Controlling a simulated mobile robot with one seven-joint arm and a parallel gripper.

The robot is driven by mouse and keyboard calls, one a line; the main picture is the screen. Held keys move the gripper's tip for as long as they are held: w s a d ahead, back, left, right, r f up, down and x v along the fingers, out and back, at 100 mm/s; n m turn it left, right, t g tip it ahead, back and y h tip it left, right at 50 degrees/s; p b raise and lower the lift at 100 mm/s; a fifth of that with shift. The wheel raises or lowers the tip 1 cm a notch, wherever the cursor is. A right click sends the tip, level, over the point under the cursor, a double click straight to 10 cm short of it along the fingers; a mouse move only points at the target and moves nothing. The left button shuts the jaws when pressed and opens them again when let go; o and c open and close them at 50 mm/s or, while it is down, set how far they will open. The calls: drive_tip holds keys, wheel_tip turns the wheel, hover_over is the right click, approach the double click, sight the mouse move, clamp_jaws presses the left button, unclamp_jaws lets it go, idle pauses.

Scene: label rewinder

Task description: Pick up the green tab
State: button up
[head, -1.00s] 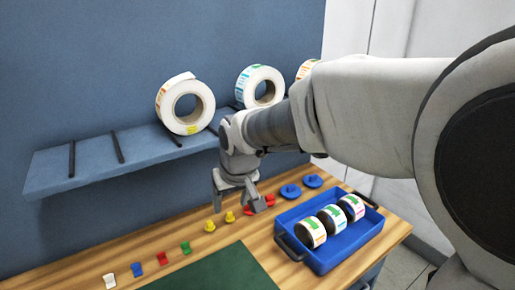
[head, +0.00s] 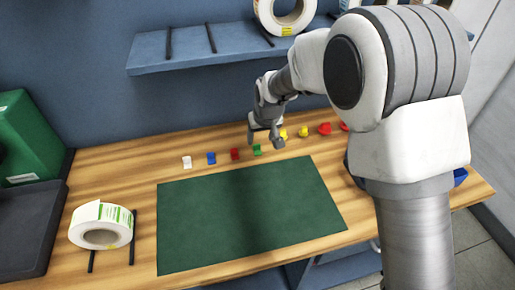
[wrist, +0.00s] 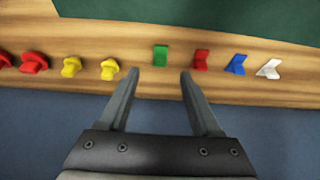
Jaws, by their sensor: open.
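The green tab (head: 257,150) stands on the wooden table, behind the back edge of the green mat and to the right of the red tab (head: 235,154). In the wrist view the green tab (wrist: 160,56) lies just beyond the fingertips, roughly in line with the gap between them. My gripper (head: 265,143) is open and empty, close to the green tab in the head view. Both fingers of my gripper (wrist: 159,72) show in the wrist view with nothing between them.
A blue tab (head: 211,158) and a white tab (head: 187,162) continue the row to the left. Yellow pegs (wrist: 110,69) and red pegs (wrist: 34,62) stand on the other side. The green mat (head: 245,210) is bare. A label roll (head: 101,226) rests at the front left.

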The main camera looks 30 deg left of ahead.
sight(257, 145)
drive_tip(key=shift+w+a+r+x, duration=0.1)
drive_tip(key=shift+w+a+x, duration=0.05)
drive_tip(key=shift+x, duration=1.15)
drive_tip(key=shift+w+a+r+x, duration=0.1)
drive_tip(key=shift+x, duration=1.15)
drive_tip(key=shift+w+a+x, duration=0.15)
drive_tip(key=shift+x, duration=1.15)
clamp_jaws()
